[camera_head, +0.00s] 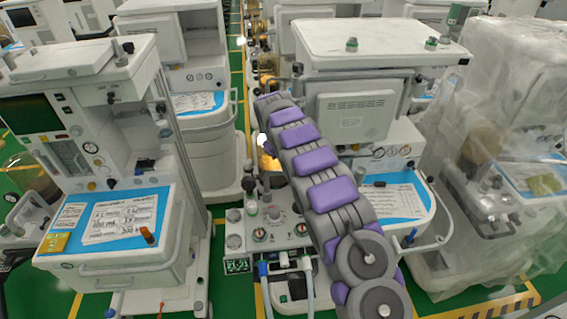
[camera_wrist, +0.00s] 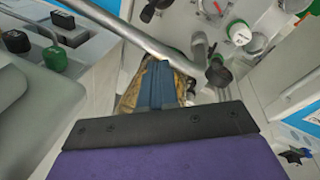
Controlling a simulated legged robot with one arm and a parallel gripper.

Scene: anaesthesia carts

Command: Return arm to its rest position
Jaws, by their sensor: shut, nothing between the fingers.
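My arm (camera_head: 315,165), grey with purple pads, reaches from the lower right up and left over the middle cart in the head view. Its far end hides my gripper there. In the wrist view my gripper (camera_wrist: 160,80) shows as two blue-grey fingers pressed together beyond a black bar and a purple body. It is shut and empty. The fingertips appear close to a silver rail (camera_wrist: 140,32); I cannot tell if they touch. A brown-gold part (camera_wrist: 130,92) lies behind the fingers.
A cart (camera_head: 110,235) with a blue worktop stands at left. The middle cart (camera_head: 380,50) is under and behind my arm. A plastic-covered cart (camera_head: 500,150) stands at right. Dials and knobs (camera_wrist: 238,32) sit beyond the rail. Green floor (camera_head: 228,285) shows in a narrow gap.

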